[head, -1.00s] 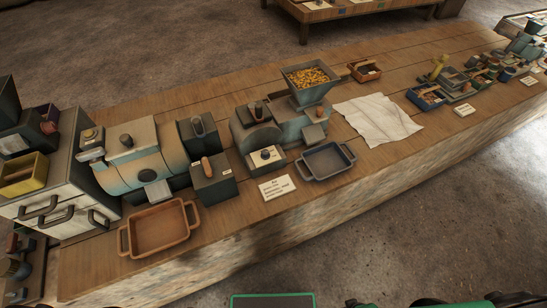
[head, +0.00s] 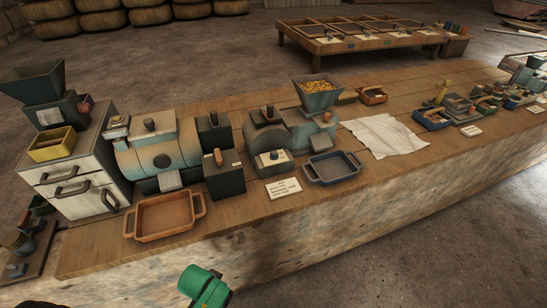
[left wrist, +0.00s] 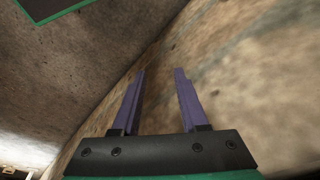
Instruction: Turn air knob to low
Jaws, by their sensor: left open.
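Two machines on the workbench carry knobs. The rounded blue-grey machine (head: 160,157) has a dark upright knob (head: 150,124) on top. The machine with a hopper (head: 318,96) of yellow pieces has a small box with a dark knob (head: 272,155) on a pale plate in front. The lettering is too small to tell which knob is the air knob. In the left wrist view my left gripper (left wrist: 159,72) is open and empty, in front of the bench's rough side. In the head view only a green part of my arm shows, below the bench. My right gripper is not in view.
An orange tray (head: 165,216), a dark tray (head: 333,167) and a written card (head: 284,188) lie along the front edge. A white cabinet (head: 71,179) stands at the left end. A white cloth (head: 385,137) lies right of the hopper. The floor before the bench looks clear.

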